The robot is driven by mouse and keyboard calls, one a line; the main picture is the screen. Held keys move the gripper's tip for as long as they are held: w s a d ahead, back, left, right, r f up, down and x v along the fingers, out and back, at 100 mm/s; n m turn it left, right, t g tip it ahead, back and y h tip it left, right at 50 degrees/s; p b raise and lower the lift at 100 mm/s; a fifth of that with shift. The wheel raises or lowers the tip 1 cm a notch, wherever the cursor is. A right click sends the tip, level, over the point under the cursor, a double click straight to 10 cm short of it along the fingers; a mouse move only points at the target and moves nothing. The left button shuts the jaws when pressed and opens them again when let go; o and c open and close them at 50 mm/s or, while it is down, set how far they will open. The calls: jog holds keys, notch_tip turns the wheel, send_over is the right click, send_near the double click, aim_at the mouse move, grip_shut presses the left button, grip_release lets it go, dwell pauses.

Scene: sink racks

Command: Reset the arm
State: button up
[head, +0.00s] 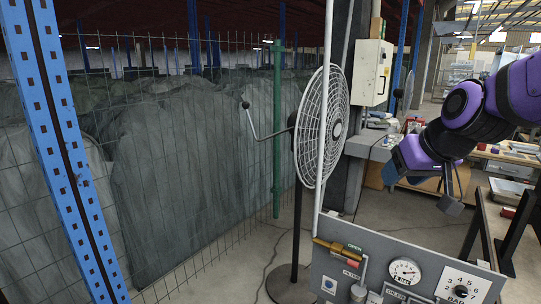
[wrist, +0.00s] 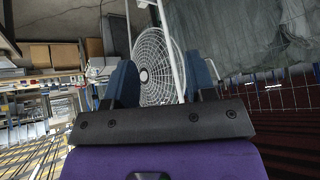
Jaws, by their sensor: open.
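My arm is purple and black and reaches in from the right edge of the head view. My gripper (head: 452,185) hangs at its end in front of the work tables, above the floor. In the wrist view my gripper (wrist: 160,84) shows two blue fingers set wide apart. It is open, and nothing is between the fingers except the distant background.
A white caged fan (head: 322,125) stands left of my arm; it also shows in the wrist view (wrist: 153,65). A grey control panel (head: 345,265) with a gauge is at the bottom. A blue post (head: 60,130) and wire fence stand left. Tables stand right.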

jog(key=s+d+r+g+h, duration=0.1)
jog(key=s+d, duration=0.1)
jog(key=s, duration=0.7)
jog(key=s+d+r+m+h, duration=0.1)
jog(key=s+d, duration=0.2)
jog(key=s, duration=0.6)
jog(key=shift+m+g, duration=0.3)
jog(key=shift+g, duration=0.1)
